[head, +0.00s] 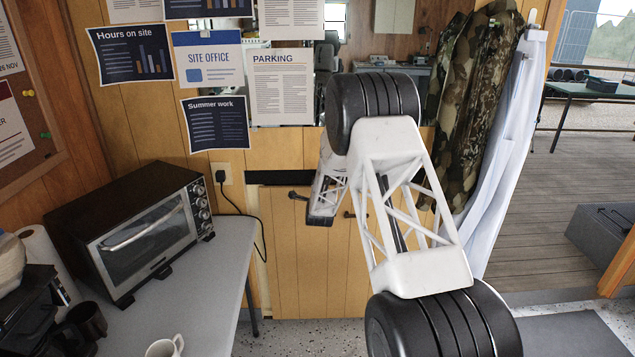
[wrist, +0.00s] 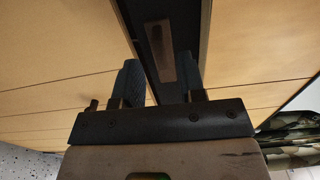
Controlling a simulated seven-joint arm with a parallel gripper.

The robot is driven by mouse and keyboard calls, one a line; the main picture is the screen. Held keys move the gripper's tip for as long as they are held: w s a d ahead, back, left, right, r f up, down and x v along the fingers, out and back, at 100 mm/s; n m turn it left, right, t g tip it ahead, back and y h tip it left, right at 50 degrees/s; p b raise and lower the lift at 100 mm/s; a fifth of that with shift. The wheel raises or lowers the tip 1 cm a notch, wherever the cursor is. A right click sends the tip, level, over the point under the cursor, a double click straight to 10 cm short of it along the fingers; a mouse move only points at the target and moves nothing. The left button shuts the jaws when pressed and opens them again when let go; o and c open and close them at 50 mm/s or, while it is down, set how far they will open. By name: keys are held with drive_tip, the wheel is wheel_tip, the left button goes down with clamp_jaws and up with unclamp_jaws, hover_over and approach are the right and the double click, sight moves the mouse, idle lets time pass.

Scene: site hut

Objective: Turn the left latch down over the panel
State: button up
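The wooden panel (head: 285,245) stands upright in the wall below a dark horizontal gap (head: 275,177) in the head view. My gripper (wrist: 160,78) is in front of it, and my arm hides part of the panel and gap. In the wrist view its two dark fingers are apart, with nothing held between them. A small brown, bar-like piece (wrist: 161,50) lies in the dark strip beyond the fingertips; it may be the latch, but I cannot tell for sure. I cannot tell whether a finger touches it. The fingertips are not clear in the head view.
Small dark handles (head: 298,196) sit on the panel's front. A table (head: 205,290) with a toaster oven (head: 135,230) and a mug (head: 164,347) stands on the left. A camouflage jacket (head: 470,100) and a white garment (head: 508,150) hang close on the right.

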drive_tip(key=shift+w, duration=2.9)
clamp_jaws()
